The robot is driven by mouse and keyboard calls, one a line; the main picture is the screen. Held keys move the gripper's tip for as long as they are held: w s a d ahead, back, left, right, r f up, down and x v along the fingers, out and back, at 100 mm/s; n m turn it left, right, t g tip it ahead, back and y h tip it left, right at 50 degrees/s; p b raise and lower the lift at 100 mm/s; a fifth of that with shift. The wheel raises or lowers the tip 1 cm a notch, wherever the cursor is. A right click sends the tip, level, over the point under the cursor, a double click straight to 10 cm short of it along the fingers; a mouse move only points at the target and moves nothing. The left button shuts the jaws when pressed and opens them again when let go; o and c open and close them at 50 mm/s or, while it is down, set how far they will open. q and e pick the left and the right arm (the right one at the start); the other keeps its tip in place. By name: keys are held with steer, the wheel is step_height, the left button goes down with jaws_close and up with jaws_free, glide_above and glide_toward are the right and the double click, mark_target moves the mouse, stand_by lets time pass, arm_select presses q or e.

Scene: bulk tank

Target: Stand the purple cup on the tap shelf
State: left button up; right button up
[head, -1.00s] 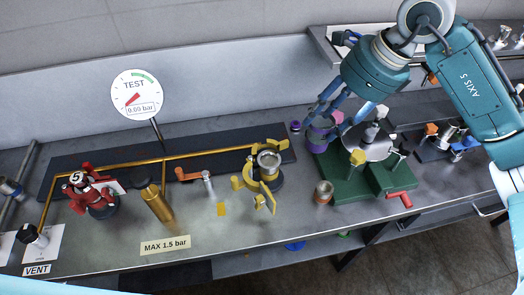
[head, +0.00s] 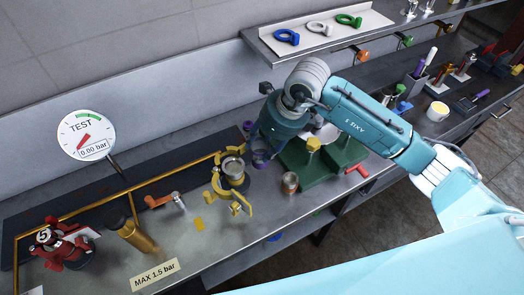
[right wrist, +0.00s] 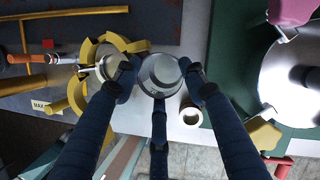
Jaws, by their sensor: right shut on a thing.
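The purple cup (head: 259,160) shows in the head view just under my right gripper (head: 258,153), between the yellow clamp fixture and the green stand. In the right wrist view my right gripper (right wrist: 160,73) has its fingers closed around the cup, whose metal-grey round opening (right wrist: 159,72) faces the camera. The fingers and hand hide much of its side. I cannot tell how high it is above the bench. A raised shelf (head: 330,42) with orange and green taps along its front edge is at upper right in the head view. My left gripper is not in view.
The yellow clamp fixture (head: 232,172) is close left of the cup. The green stand (head: 318,165) with its metal bowl and a small copper-coloured cup (head: 290,182) are to the right. Blue, white and green rings lie on the raised shelf. A yellow-white mug (head: 437,111) is farther right.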

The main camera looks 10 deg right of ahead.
mark_target(263, 156)
steer(key=shift+f, duration=0.75)
step_height(263, 156, down, 3)
steer(key=shift+f+p, duration=0.2)
steer(key=shift+p, duration=0.45)
steer(key=shift+f, duration=0.15)
steer(key=shift+f, duration=0.1)
steer(key=shift+f+b, duration=0.15)
steer(key=shift+b, duration=0.15)
steer(key=o, duration=1)
steer(key=shift+r, duration=0.25)
